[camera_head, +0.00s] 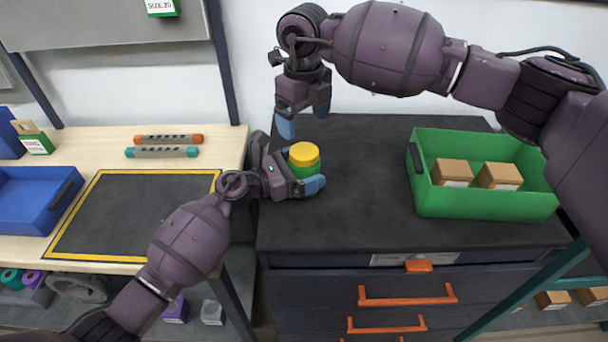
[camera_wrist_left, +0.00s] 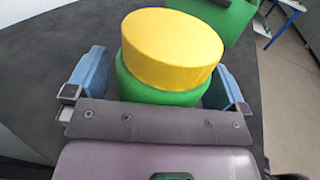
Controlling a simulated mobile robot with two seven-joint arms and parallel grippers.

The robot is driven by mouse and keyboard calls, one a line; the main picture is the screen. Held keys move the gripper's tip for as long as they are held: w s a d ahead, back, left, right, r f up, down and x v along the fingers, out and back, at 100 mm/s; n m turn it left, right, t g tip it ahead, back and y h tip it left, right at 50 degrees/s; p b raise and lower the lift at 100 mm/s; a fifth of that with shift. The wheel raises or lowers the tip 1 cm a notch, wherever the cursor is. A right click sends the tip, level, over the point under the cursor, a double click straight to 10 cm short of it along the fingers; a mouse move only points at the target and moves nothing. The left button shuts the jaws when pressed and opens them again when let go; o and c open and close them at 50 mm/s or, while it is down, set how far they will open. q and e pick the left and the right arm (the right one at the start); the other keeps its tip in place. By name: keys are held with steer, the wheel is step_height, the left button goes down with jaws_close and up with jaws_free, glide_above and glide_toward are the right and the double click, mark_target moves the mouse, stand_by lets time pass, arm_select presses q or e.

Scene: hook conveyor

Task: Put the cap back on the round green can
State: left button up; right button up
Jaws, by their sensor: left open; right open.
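The round green can (camera_head: 302,172) stands upright on the dark cabinet top near its left edge. The yellow cap (camera_head: 304,153) is on top of the can; I cannot tell whether it is fully seated. In the left wrist view, the cap (camera_wrist_left: 172,48) covers the top of the can (camera_wrist_left: 150,92). My left gripper (camera_head: 303,170) is open, with one blue finger on each side of the can, seemingly with small gaps. My right gripper (camera_head: 303,114) is open and empty, pointing down above and slightly behind the cap, apart from it.
A green bin (camera_head: 470,205) with two brown boxes (camera_head: 500,175) stands on the right of the cabinet top. A wooden table with a yellow-edged black mat (camera_head: 110,215) and a blue bin (camera_head: 30,205) is at left. The cabinet's middle is clear.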

arm_select(q)
steer(key=c, duration=1.4)
steer(key=shift+c, duration=0.9)
arm_select(e)
steer(key=shift+r, duration=0.15)
arm_select(q)
steer(key=shift+c, duration=0.7)
arm_select(e)
steer(key=shift+w+r, duration=0.15)
steer(key=shift+r, duration=0.1)
steer(key=shift+w+d+r, duration=0.1)
steer(key=shift+d+r, duration=0.1)
steer(key=n, duration=0.6)
steer(key=shift+f+n, duration=0.3)
steer(key=shift+n, duration=0.1)
steer(key=n, duration=0.3)
steer(key=shift+s+a+f+n, duration=0.1)
steer(key=shift+s+f+n, duration=0.15)
steer(key=shift+n, duration=0.15)
steer(key=shift+a+n, duration=0.1)
steer(key=shift+n, duration=1.4)
steer(key=shift+f, duration=0.1)
